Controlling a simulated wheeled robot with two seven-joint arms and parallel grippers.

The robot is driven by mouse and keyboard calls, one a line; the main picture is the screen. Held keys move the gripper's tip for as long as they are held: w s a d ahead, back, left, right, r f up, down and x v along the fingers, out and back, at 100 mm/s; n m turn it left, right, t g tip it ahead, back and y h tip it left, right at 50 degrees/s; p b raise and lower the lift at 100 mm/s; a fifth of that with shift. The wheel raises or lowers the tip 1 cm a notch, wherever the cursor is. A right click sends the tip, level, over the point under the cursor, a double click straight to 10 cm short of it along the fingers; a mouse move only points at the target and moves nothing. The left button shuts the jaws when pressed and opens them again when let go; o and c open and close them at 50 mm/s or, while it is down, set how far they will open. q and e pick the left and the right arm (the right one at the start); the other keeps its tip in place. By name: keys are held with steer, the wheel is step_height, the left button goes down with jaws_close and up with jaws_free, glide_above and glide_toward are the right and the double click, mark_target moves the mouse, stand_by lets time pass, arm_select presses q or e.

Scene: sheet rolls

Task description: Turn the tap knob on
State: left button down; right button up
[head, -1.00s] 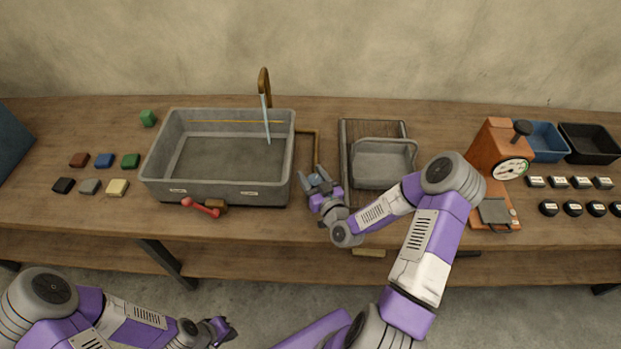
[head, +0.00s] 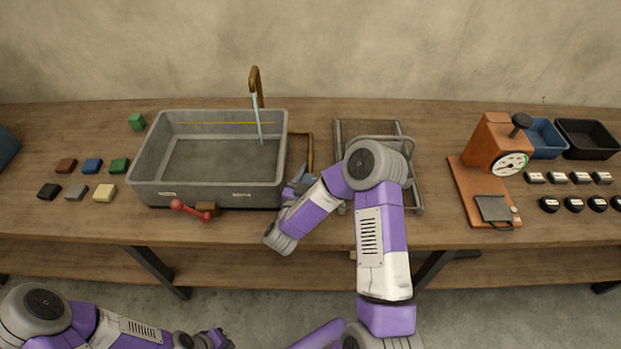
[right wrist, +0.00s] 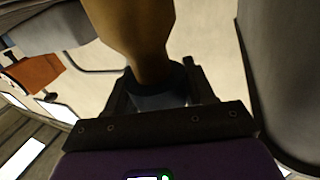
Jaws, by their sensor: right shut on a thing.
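The brass tap spout (head: 256,85) rises behind the grey sink basin (head: 210,194). A thin pale blue stream (head: 260,128) runs from it into the basin. Its brass pipe (head: 311,150) comes round the basin's right side. My right gripper (head: 301,182) is at the pipe's front end, beside the basin. In the right wrist view, my right gripper (right wrist: 160,98) is shut on the dark blue-grey tap knob (right wrist: 158,101), below a brass part (right wrist: 140,35). The knob is mostly hidden by the fingers. My left gripper (head: 218,340) is low at the bottom edge, away from the table; its jaws are unclear.
A red-handled lever (head: 190,210) sticks out at the basin's front. A metal rack (head: 340,140) stands close right of my right gripper, partly behind my arm. Several small coloured blocks (head: 92,166) lie left of the basin.

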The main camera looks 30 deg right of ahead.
steer(key=shift+m+g+h+b, duration=0.3)
steer(key=shift+m+g+h, duration=0.1)
steer(key=shift+m+g, duration=0.2)
steer(key=shift+s+g, duration=0.1)
steer(key=shift+g, duration=0.2)
steer(key=o, duration=1)
steer(key=shift+d, duration=0.1)
steer(key=shift+c, duration=0.2)
steer(key=v, duration=0.7)
steer(key=shift+a+b, duration=0.25)
steer(key=shift+b, duration=0.1)
steer(key=shift+s+f, duration=0.1)
